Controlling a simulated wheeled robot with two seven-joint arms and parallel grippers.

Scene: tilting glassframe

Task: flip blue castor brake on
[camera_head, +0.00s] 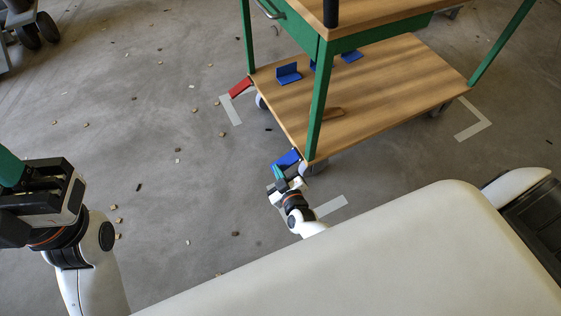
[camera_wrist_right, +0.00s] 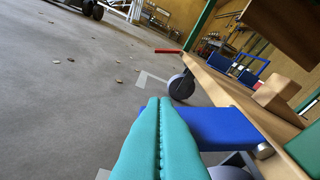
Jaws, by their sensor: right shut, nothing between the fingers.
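The blue castor brake (camera_head: 287,158) is a flat blue pedal at the cart's near corner, beside the castor (camera_head: 306,169). In the wrist view the blue brake (camera_wrist_right: 215,128) sticks out from under the shelf edge, just right of my fingers. My right gripper (camera_head: 279,174) is shut and empty, its teal fingers pressed together (camera_wrist_right: 158,104). Its tips are at the pedal's outer side; I cannot tell whether they touch it. My left gripper (camera_head: 10,168) is at the left edge, well away from the cart; its finger gap does not show clearly.
The cart's wooden lower shelf (camera_head: 385,90) carries blue brackets (camera_head: 288,74) and a small wooden block (camera_head: 334,113). A green leg (camera_head: 319,105) rises above the near corner. A red brake pedal (camera_head: 240,87) marks the far-left castor. Small debris lies on the open floor left of the cart.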

